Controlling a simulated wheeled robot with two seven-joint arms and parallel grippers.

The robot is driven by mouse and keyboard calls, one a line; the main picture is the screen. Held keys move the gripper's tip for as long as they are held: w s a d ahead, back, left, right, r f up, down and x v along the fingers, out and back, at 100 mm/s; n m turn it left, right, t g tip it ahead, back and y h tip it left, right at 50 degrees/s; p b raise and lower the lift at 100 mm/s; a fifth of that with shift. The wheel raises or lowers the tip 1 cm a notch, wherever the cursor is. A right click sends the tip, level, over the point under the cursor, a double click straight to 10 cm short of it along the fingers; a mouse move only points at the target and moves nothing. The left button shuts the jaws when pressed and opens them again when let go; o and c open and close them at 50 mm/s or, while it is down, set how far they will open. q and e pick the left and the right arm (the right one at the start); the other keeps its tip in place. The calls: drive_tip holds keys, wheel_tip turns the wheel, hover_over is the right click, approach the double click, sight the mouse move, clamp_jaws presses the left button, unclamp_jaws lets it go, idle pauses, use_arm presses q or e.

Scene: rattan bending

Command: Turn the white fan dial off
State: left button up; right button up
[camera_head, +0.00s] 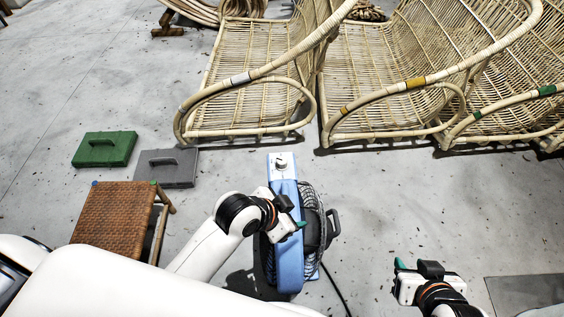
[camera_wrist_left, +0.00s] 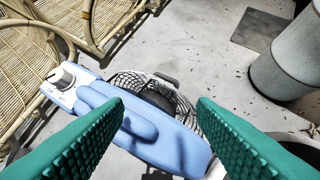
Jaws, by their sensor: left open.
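A blue fan (camera_head: 290,240) with a black grille stands on the floor at the middle of the head view. Its dial (camera_head: 281,162) sits on a white panel at the fan's far end. In the left wrist view the dial (camera_wrist_left: 62,78) is at the left, on the end of the blue fan body (camera_wrist_left: 165,140). My left gripper (camera_head: 298,222) is over the fan body, nearer to me than the dial, and apart from it. Its green fingers (camera_wrist_left: 160,125) are wide open and empty. My right gripper (camera_head: 402,265) is at the lower right, away from the fan; its jaw gap is unclear.
Rattan chairs (camera_head: 250,85) line the back. A green case (camera_head: 104,149), a grey case (camera_head: 166,167) and a woven stool (camera_head: 113,218) are at the left. A cable runs from the fan's base. A grey cylinder (camera_wrist_left: 290,60) stands right in the wrist view.

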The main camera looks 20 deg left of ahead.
use_arm(q)
drive_tip(key=w+d+f+m+g, duration=0.1)
drive_tip(key=w+d+m+g, duration=0.1)
drive_tip(key=w+d+m, duration=0.3)
wheel_tip(320, 180, up, 4)
drive_tip(key=m+g+y, duration=0.4)
drive_tip(key=m+y, duration=0.1)
drive_tip(key=m, duration=0.4)
hover_over(282, 160)
wheel_tip(282, 160, down, 6)
drive_tip(key=b, duration=0.2)
drive_tip(key=shift+s+r+b, duration=0.1)
drive_tip(key=shift+r+b, duration=0.15)
drive_tip(key=shift+b, duration=0.05)
wheel_tip(282, 160, down, 4)
drive_tip(key=shift+f+b, duration=0.25)
drive_tip(key=shift+b, duration=0.55)
drive_tip(key=shift+f, duration=0.3)
use_arm(e)
drive_tip(key=w+a+r+t+y, duration=0.1)
drive_tip(key=w+a+r+t, duration=0.1)
drive_tip(key=r+t, duration=0.4)
drive_tip(key=w+a+r+t+y, duration=0.2)
drive_tip(key=w+r+t, duration=0.3)
drive_tip(key=r, duration=0.3)
drive_tip(key=shift+r+n+t+y, duration=0.25)
drive_tip(key=shift+n+t+y, duration=0.05)
drive_tip(key=shift+t, duration=0.1)
